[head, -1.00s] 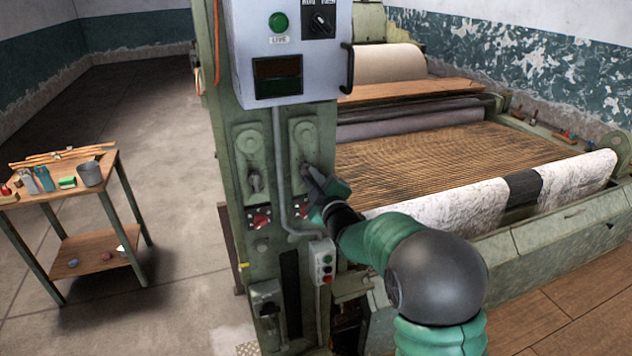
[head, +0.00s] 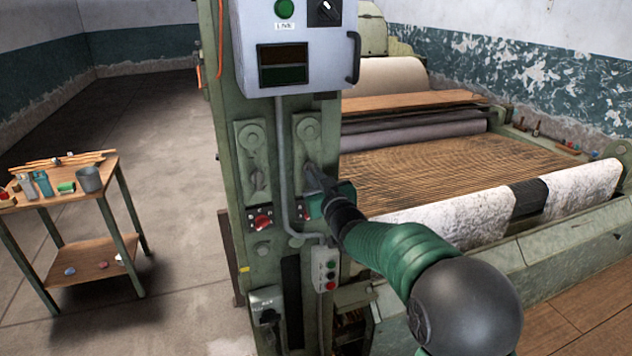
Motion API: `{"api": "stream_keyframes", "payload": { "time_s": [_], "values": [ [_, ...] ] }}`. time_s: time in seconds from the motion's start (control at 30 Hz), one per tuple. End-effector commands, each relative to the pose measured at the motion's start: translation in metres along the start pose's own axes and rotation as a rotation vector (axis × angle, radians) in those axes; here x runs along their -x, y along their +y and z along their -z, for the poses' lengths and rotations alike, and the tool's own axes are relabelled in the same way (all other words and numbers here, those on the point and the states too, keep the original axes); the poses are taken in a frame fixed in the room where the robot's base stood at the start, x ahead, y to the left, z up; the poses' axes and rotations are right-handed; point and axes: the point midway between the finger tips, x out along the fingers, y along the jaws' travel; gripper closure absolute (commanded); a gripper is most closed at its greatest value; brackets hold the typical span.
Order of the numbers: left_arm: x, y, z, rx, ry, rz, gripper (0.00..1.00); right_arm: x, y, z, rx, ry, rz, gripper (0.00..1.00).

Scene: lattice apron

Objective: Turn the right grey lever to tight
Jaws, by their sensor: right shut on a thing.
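Two grey levers on green backing plates stand side by side on the front of the green machine column. The left grey lever (head: 257,179) hangs down from its plate and is free. The right grey lever (head: 308,150) is on the plate beside it. My right gripper (head: 313,176) is at the lower end of this lever and shut on it, with the arm coming in from the lower right. The gripper hides the lever's handle end, and any tight marking cannot be read. My left gripper is not in view.
Red knobs (head: 262,221) sit below the levers. A grey control box (head: 296,50) juts out above them, and a small button box (head: 325,268) is below. A wooden-topped cart (head: 112,172) stands left. The machine bed (head: 440,160) with lattice lies right.

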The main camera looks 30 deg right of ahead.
Motion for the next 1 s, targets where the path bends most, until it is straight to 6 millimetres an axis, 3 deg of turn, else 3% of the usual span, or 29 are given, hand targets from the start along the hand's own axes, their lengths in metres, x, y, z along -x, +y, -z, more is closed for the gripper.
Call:
{"api": "stream_keyframes", "payload": {
  "time_s": [0.03, 0.77, 0.8, 0.93, 1.0],
  "values": [
    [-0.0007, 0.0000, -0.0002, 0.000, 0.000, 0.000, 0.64, -0.0005, -0.0007, 0.0094, -0.020, 0.021, 0.002, 1.00],
    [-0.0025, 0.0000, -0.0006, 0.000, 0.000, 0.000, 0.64, -0.0004, 0.0035, 0.0090, -0.121, 0.019, -0.002, 1.00],
    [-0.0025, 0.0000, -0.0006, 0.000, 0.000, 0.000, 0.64, -0.0004, 0.0036, 0.0089, -0.121, 0.019, -0.002, 0.87],
    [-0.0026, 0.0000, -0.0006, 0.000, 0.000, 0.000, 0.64, -0.0005, 0.0038, 0.0067, -0.121, 0.015, -0.002, 0.70],
    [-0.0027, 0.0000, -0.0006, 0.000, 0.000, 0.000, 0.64, -0.0008, 0.0037, 0.0051, -0.120, 0.012, -0.002, 0.66]
  ]
}}
